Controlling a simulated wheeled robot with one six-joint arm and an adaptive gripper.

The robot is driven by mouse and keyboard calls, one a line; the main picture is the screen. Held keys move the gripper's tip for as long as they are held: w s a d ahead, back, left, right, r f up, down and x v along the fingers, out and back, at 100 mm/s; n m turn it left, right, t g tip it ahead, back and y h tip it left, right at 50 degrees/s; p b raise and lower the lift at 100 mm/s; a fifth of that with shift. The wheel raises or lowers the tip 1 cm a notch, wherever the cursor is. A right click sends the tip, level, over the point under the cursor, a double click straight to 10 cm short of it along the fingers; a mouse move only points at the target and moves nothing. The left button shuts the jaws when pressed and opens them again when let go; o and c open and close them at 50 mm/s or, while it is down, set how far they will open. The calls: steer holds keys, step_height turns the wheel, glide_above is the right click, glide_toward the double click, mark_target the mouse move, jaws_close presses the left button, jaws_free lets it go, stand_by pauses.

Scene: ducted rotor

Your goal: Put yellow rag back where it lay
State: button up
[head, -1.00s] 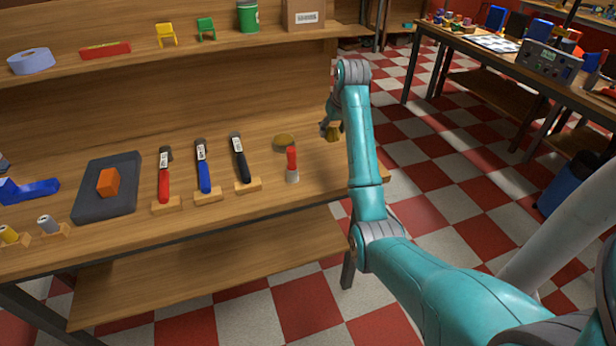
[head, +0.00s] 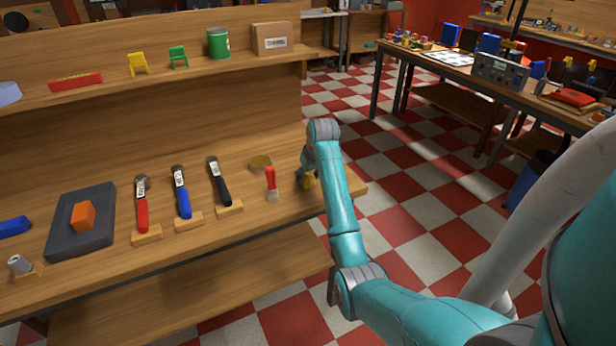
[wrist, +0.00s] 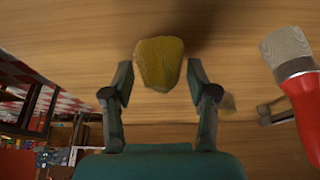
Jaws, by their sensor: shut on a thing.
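The yellow rag (wrist: 160,63) is a mustard-coloured lump between the two fingertips of my gripper (wrist: 160,78) in the wrist view. My gripper is shut on it. In the head view the rag (head: 309,182) hangs below my gripper (head: 306,175) at the right end of the workbench top (head: 335,190), to the right of a red-handled brush (head: 271,182). The rag is at or just above the wood; I cannot tell whether it touches. The arm partly hides it in the head view.
The brush (wrist: 295,85) is close on the right in the wrist view. A round tan piece (head: 260,161) lies behind the brush. Red, blue and black-handled tools (head: 219,182) lie farther left. The bench ends just right of my gripper, with checkered floor beyond.

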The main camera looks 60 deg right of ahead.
steer(key=shift+f, duration=0.2)
steer(key=o, duration=1.1)
